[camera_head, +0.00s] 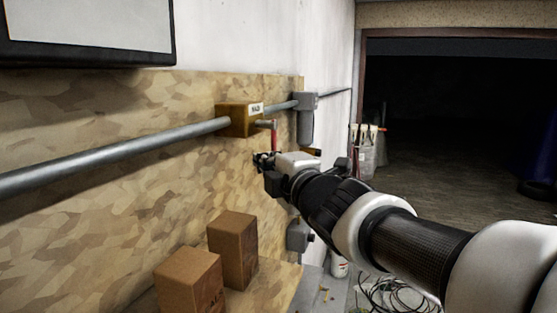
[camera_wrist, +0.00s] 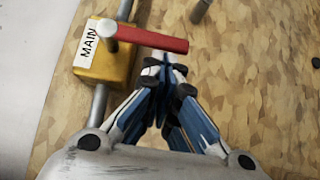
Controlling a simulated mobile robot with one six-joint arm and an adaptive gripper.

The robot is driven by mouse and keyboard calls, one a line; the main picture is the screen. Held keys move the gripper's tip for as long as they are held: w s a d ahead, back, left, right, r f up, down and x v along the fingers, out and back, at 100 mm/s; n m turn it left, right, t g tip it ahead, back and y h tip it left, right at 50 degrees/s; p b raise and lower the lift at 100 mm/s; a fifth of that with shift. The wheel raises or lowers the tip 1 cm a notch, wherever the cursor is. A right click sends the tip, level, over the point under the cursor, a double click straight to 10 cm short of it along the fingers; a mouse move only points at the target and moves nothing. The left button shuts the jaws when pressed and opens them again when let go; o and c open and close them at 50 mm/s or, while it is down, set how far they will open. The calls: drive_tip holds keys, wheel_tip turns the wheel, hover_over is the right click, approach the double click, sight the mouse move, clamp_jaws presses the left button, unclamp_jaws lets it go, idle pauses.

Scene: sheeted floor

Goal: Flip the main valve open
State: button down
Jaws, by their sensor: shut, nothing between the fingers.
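The main valve is a yellow box (camera_head: 238,121) with a "MAIN" label, set on a grey pipe along the wall; it also shows in the wrist view (camera_wrist: 101,66). Its red lever (camera_wrist: 152,40) pivots on a metal stem and points across the pipe; in the head view the lever (camera_head: 275,138) hangs down. My gripper (camera_wrist: 165,66) is shut and empty, its fingertips just beside the lever's lower edge in the wrist view. In the head view my gripper (camera_head: 262,161) is just below the lever. I cannot tell whether the tips touch it.
The grey pipe (camera_head: 120,155) runs along a wooden wall panel (camera_head: 90,120). A grey fitting (camera_head: 305,118) sits farther along it. Two cardboard boxes (camera_head: 233,250) (camera_head: 190,281) stand below. Loose cables (camera_head: 395,296) lie on the floor, and a dark opening is at right.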

drive_tip(key=shift+f+b, duration=0.2)
drive_tip(key=shift+b, duration=0.3)
drive_tip(key=shift+w+d+b, duration=0.1)
drive_tip(key=shift+w+b, duration=0.1)
drive_tip(key=shift+b, duration=0.6)
